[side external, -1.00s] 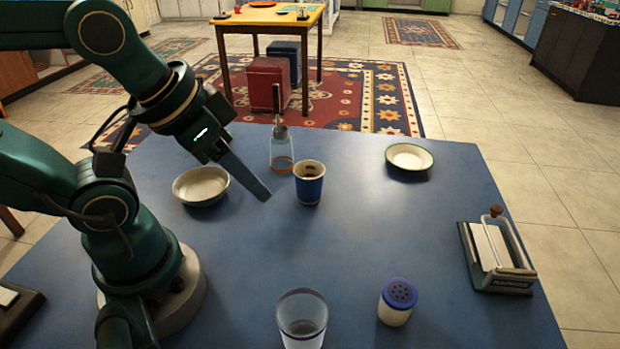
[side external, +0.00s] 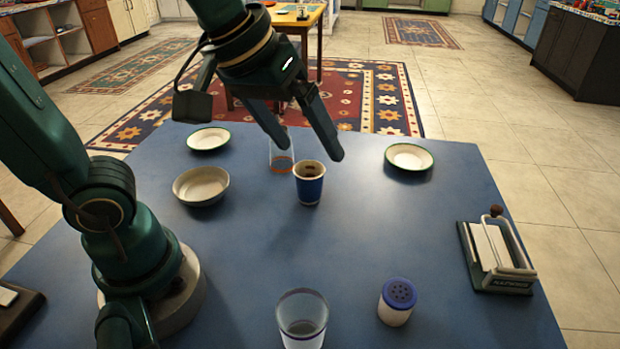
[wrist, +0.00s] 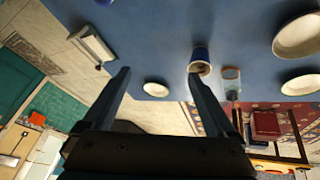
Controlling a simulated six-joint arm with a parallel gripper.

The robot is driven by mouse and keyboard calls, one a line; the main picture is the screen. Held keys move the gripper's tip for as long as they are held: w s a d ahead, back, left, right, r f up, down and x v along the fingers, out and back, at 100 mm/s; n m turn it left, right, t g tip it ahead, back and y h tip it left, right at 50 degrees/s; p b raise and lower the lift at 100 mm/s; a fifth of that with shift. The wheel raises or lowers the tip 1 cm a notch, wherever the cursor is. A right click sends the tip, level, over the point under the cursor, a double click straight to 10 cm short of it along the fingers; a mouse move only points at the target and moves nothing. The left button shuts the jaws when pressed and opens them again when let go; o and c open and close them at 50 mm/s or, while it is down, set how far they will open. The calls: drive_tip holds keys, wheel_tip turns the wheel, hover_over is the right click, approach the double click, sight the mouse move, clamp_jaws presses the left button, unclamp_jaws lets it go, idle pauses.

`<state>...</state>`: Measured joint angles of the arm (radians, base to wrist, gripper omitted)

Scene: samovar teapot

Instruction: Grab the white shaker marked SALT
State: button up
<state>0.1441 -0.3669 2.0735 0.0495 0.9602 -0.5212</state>
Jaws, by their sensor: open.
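A white shaker with a blue perforated lid (side external: 398,302) stands upright near the front of the blue table in the side view. My gripper (side external: 309,151) is open and empty above the far part of the table, well behind the shaker and over the area of the blue cup (side external: 310,188). Both fingers show spread in the wrist view (wrist: 160,74), with the blue cup (wrist: 200,58) beyond the right finger.
A clear glass (side external: 302,318) stands left of the shaker. A napkin holder (side external: 496,258) is at the right edge. A bowl (side external: 201,186), two plates (side external: 208,138) (side external: 409,156) and a glass bottle (side external: 281,158) are farther back.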

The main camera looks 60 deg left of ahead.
drive_tip(key=w+d+f+g, duration=0.1)
drive_tip(key=w+d+f, duration=0.1)
drive_tip(key=w+d, duration=0.35)
drive_tip(key=g, duration=0.2)
hover_over(400, 293)
drive_tip(key=w+a, duration=0.2)
drive_tip(key=s+x, duration=0.2)
drive_tip(key=x, duration=0.6)
drive_tip(key=shift+m+g, duration=0.5)
drive_tip(key=shift+m, duration=0.4)
drive_tip(key=f, duration=0.1)
drive_tip(key=s+d+f, duration=0.1)
drive_tip(key=s+f, duration=0.1)
drive_tip(key=f, duration=0.1)
drive_tip(key=shift+d, duration=0.4)
drive_tip(key=shift+s+f+y, duration=0.1)
drive_tip(key=shift+f+y, duration=0.2)
drive_tip(key=shift+w+f, duration=0.15)
drive_tip(key=shift+f, duration=0.95)
drive_tip(key=shift+w+f, duration=0.15)
drive_tip(key=shift+f, duration=0.95)
clamp_jaws()
drive_tip(key=shift+r, duration=0.1)
